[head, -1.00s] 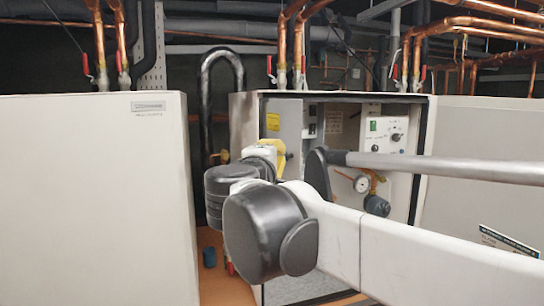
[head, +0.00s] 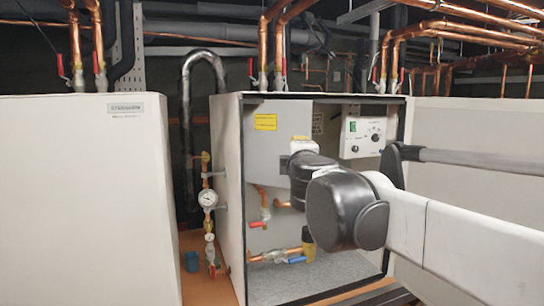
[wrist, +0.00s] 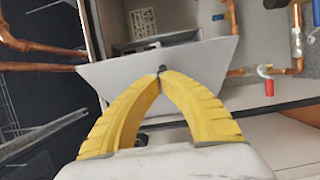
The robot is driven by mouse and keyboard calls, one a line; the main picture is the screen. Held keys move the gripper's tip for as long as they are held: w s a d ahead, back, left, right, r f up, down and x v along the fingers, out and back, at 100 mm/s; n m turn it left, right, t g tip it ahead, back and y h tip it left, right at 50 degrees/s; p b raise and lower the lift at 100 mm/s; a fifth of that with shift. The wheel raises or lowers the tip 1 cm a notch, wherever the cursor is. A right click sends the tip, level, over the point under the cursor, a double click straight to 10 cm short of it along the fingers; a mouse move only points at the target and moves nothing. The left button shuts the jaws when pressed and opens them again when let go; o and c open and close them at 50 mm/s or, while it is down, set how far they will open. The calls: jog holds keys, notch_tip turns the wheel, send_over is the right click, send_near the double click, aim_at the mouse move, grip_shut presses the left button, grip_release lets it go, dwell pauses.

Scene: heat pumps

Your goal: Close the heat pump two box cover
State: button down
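The heat pump two box (head: 228,190) stands open in the middle of the head view, with pipes and a control panel (head: 363,138) inside. A light grey panel with a yellow label (head: 265,122) is at its upper left inside. In the wrist view, my yellow gripper (wrist: 161,75) has its fingertips together, with a small dark spot between them. The fingers lie in front of a tilted whitish plate (wrist: 198,68), which looks like the cover; contact is unclear. Behind the plate is an opening with inner parts (wrist: 160,42). In the head view, my wrist mostly hides my gripper.
A closed beige unit (head: 85,200) stands at the left. A large beige panel (head: 470,120) is at the right, behind my arm. A gauge (head: 208,198) and pipes stand in the gap left of the box. Copper pipes (head: 480,28) run overhead.

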jog(key=w+d+n+y, duration=0.3)
jog(key=w+d+y, duration=0.1)
jog(key=w, duration=0.9)
jog(key=shift+w+d+y, duration=0.15)
jog(key=shift+d+y, duration=0.15)
jog(key=shift+d, duration=0.25)
